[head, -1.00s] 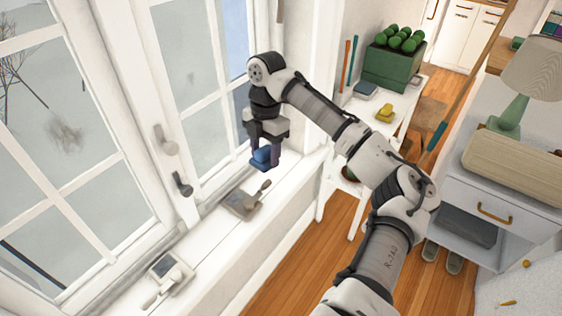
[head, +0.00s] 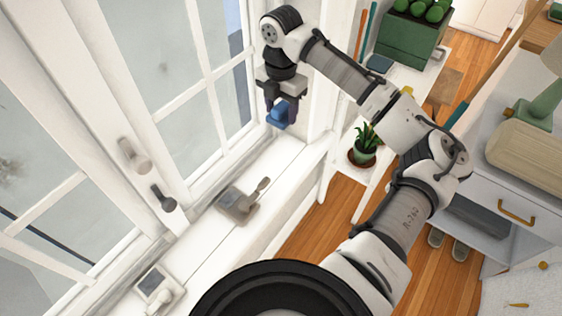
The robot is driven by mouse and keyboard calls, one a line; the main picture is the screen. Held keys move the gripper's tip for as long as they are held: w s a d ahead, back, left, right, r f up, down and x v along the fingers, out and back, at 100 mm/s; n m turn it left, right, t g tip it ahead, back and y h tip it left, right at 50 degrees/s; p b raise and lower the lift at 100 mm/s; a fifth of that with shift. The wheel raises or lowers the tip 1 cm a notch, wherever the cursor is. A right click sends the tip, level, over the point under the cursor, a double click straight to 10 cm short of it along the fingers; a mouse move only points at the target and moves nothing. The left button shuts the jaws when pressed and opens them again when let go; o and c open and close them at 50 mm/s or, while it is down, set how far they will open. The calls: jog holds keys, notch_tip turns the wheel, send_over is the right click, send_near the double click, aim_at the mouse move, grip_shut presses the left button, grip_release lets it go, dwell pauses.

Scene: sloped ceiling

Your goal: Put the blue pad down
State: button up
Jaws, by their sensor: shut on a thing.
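The blue pad (head: 279,113) is a small blue block in the head view, above the far part of the white windowsill. My gripper (head: 282,118) points down and is shut on the pad, with its dark fingers on either side of it. The pad appears held in the air above the sill (head: 272,165), near the window frame. Part of the pad is hidden by the fingers.
A potted plant (head: 366,142) stands on a white shelf to the right. A green crate (head: 410,36) sits farther back. Sill between latch and gripper looks clear.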

aim_at(281, 166)
jog(key=shift+s, duration=0.1)
notch_tip(281, 166, down, 20)
jog(key=shift+r+p, duration=0.2)
jog(key=shift+p, duration=0.65)
jog(key=o, duration=1)
jog(key=shift+c, duration=0.2)
jog(key=shift+f+b, duration=0.2)
jog(key=shift+b, duration=0.1)
notch_tip(281, 166, up, 14)
jog(key=b, duration=0.1)
jog(key=shift+s+a, duration=0.2)
jog(key=shift+f, duration=0.1)
